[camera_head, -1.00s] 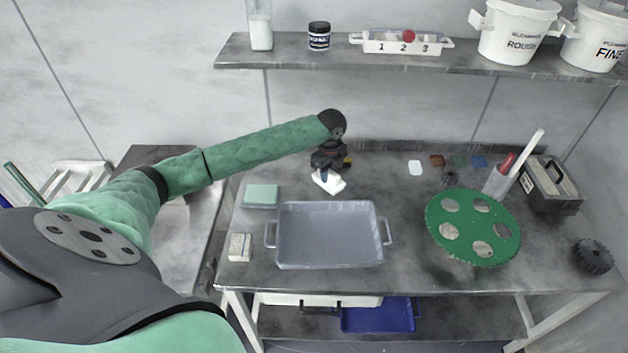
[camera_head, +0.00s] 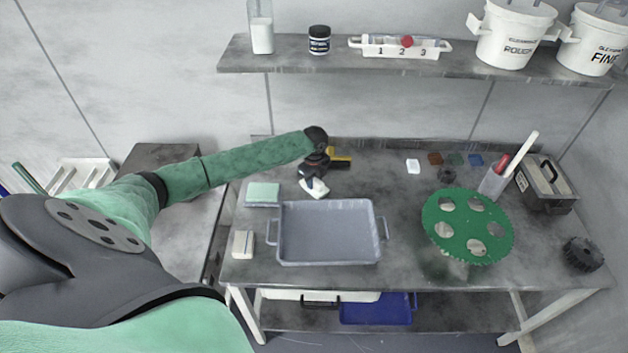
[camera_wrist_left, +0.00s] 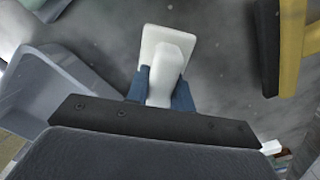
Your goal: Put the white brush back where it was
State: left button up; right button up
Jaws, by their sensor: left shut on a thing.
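The white brush (camera_head: 315,189) is in my left gripper, above the bench behind the grey tray. It also shows in the left wrist view (camera_wrist_left: 168,52), its handle between the blue fingers and its flat white block pointing away. My left gripper (camera_head: 312,180) is shut on it; in the left wrist view the fingers (camera_wrist_left: 162,88) press on both sides of the handle. I cannot tell whether the brush touches the bench top. My right gripper is not in view.
The grey tray (camera_head: 330,258) lies just in front of the brush. A yellow and black tool (camera_head: 340,157) lies close behind the gripper. A pale green block (camera_head: 262,193) is to the left. The green disc (camera_head: 440,215) is at right. Bench between tray and disc is clear.

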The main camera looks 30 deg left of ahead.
pick_arm(q)
jog(key=shift+f, duration=0.1)
jog(key=o, duration=1)
jog(key=shift+c, duration=0.2)
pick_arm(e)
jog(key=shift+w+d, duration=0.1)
pick_arm(q)
jog(key=shift+r+b, duration=0.3)
jog(key=shift+r, duration=0.3)
notch_tip(320, 180, up, 3)
jog(key=shift+w+f+b, duration=0.1)
jog(key=shift+b, duration=0.5)
notch_tip(320, 180, up, 7)
jog(key=shift+r+b, duration=0.1)
jog(key=shift+b, duration=0.85)
jog(key=shift+r, duration=0.5)
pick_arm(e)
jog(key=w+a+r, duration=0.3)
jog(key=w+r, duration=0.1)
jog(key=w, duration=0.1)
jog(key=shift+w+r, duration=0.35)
